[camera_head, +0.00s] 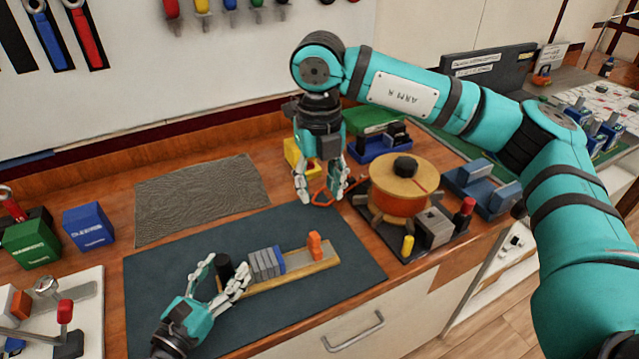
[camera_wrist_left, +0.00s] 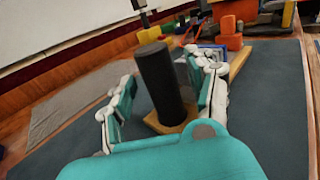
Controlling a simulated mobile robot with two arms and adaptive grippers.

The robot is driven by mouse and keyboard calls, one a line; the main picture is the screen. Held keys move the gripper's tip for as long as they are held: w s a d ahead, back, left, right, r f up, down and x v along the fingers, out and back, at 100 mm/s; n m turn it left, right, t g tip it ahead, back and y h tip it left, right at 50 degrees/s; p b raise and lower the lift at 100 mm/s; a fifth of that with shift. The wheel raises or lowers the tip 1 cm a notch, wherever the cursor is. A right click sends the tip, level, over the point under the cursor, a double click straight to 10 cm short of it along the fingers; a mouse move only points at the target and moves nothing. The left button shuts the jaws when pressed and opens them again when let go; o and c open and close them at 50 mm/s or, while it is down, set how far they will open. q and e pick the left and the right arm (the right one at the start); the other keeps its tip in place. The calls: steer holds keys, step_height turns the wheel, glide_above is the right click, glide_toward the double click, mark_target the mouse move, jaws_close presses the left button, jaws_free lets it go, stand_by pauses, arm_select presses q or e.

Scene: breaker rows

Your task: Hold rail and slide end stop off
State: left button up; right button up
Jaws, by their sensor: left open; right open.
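The rail (camera_head: 290,274) is a yellowish wooden strip lying on the dark mat. Along it stand a black upright cylinder (camera_head: 224,269) at the left end, several grey blocks (camera_head: 262,265) with a blue block (camera_head: 279,259), and an orange end stop (camera_head: 314,246) near the right end. My left gripper (camera_head: 222,272) is open, its fingers on either side of the black cylinder; in the left wrist view the cylinder (camera_wrist_left: 162,82) stands between the fingers, and contact is unclear. My right gripper (camera_head: 321,190) is open, pointing down behind the mat, apart from the orange end stop.
A wooden spool (camera_head: 402,188) on a dark base stands right of the mat (camera_head: 175,265), close to my right gripper. A yellow bin (camera_head: 298,157) and a blue tray (camera_head: 380,149) are behind it. Green (camera_head: 30,245) and blue (camera_head: 89,226) boxes stand left. A grey cloth (camera_head: 200,195) lies flat behind.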

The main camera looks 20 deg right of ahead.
arm_select(q)
steer(key=v, duration=1.6)
steer(key=shift+s+a, duration=0.15)
steer(key=shift+s, duration=0.15)
steer(key=s+d+f+n+g+h, duration=0.4)
steer(key=s+d+f, duration=0.1)
steer(key=s+d, duration=0.15)
steer(key=s+a+f+n+y, duration=0.1)
steer(key=s+f+n, duration=0.1)
steer(key=f, duration=0.6)
steer(key=s+a+f+n+y, duration=0.1)
steer(key=f+n, duration=0.3)
steer(key=f, duration=0.4)
steer(key=shift+s+a+y, duration=0.35)
steer(key=shift+s+y, duration=0.25)
steer(key=shift+s, duration=0.1)
steer(key=shift+s+f, duration=0.1)
steer(key=shift+f, duration=0.1)
